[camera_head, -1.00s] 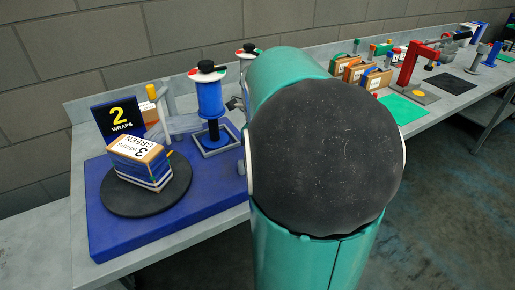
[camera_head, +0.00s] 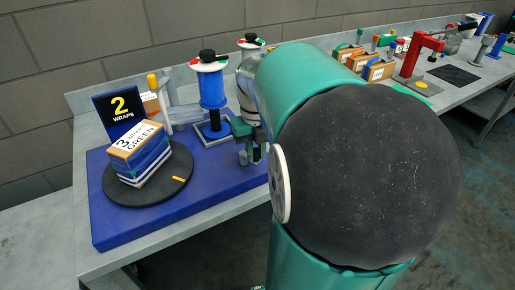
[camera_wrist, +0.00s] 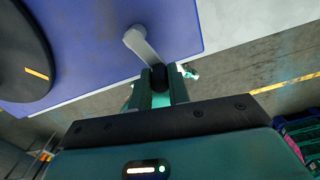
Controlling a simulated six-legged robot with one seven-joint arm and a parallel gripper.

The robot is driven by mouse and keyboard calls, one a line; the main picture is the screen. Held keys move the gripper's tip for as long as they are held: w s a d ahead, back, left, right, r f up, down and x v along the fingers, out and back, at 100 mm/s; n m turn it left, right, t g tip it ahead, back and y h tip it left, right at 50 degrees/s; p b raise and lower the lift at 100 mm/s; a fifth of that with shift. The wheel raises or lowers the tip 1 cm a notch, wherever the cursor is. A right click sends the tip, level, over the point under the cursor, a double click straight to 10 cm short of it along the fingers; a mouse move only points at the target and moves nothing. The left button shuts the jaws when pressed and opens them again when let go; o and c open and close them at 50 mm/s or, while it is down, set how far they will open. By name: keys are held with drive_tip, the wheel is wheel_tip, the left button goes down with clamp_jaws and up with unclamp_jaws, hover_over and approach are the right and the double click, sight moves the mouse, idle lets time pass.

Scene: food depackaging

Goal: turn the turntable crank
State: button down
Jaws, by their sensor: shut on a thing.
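The black round turntable (camera_head: 117,192) sits on a blue base and carries a blue box (camera_head: 146,165) with white stripes and a label reading 3 wraps green. A yellow mark (camera_head: 178,179) lies on its front right. In the wrist view the turntable (camera_wrist: 18,80) is at the left edge. The grey crank arm (camera_wrist: 143,44) ends in a black handle (camera_wrist: 159,72). My gripper (camera_wrist: 160,80) is shut on that handle, with a finger on each side. In the head view my gripper (camera_head: 251,154) is at the base's right side; my arm hides part of this area.
A sign reading 2 wraps (camera_head: 118,113) stands behind the box. Several boxes and a red frame (camera_head: 422,52) stand further right on the bench. The floor is open in front.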

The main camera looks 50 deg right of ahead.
drive_tip(key=shift+a, duration=0.15)
idle(0.4)
drive_tip(key=c, duration=1.3)
unclamp_jaws()
wheel_tip(320, 180, up, 14)
drive_tip(key=shift+f, duration=0.1)
drive_tip(key=shift+c, duration=0.4)
